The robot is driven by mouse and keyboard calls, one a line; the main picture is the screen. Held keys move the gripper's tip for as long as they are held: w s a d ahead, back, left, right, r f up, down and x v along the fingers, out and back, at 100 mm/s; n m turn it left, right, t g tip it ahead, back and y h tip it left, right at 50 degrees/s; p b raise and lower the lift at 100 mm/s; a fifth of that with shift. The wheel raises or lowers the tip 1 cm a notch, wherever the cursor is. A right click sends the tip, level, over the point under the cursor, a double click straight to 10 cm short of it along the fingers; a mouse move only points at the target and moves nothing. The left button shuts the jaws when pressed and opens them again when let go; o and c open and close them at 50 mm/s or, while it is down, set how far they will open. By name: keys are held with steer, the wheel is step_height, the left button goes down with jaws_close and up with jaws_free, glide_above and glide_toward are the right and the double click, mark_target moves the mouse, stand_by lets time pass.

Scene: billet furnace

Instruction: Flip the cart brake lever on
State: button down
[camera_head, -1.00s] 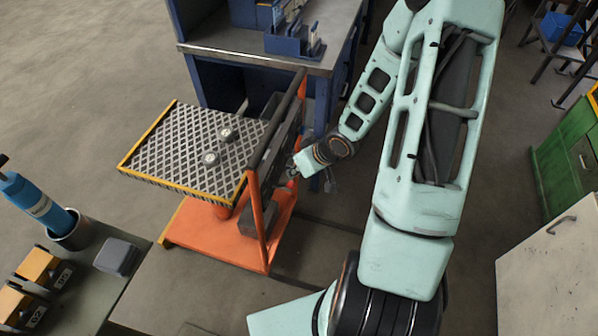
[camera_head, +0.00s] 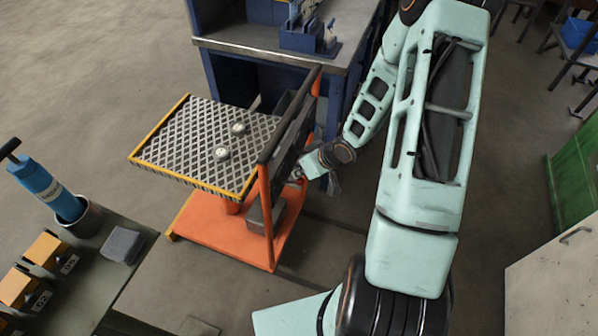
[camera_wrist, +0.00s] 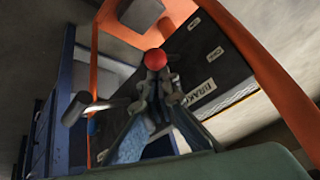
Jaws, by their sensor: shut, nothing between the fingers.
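The orange cart (camera_head: 225,235) stands on the floor with a diamond-plate top edged in yellow. A dark panel (camera_wrist: 222,75) inside its orange frame carries a BRAKE label and two smaller labels, too small to read surely. The brake lever's red knob (camera_wrist: 155,59) shows in the wrist view, at my gripper's tips. My gripper (camera_wrist: 154,82) is shut, with its fingers together at or just before the knob. I cannot tell whether they touch it. In the head view my gripper (camera_head: 298,173) is beside the panel on the cart's right side. The lever's shaft is hidden behind the fingers.
A blue workbench (camera_head: 225,75) stands close behind the cart. A bench with a blue cylinder (camera_head: 45,190) and yellow blocks is at the left. A pale cabinet (camera_head: 555,280) is at the lower right. A grey cylinder on a rod (camera_wrist: 78,107) lies left of my fingers.

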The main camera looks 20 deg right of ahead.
steer(key=shift+s+d+f+y, duration=0.15)
steer(key=shift+d+f+y, duration=0.05)
steer(key=shift+y, duration=0.1)
steer(key=f+t+y+b, duration=0.1)
steer(key=d+f+t+y+b, duration=0.1)
steer(key=y+b, duration=0.1)
steer(key=s+f+t+y+b, duration=0.1)
steer(key=t, duration=0.1)
steer(key=shift+s+d+f+m+y+b, duration=0.1)
steer(key=shift+d+f+m+y+b, duration=0.2)
steer(key=shift+m+b, duration=0.1)
steer(key=shift+r, duration=0.15)
steer(key=shift+r+p, duration=0.65)
steer(key=shift+r, duration=0.05)
steer(key=shift+s+d, duration=0.1)
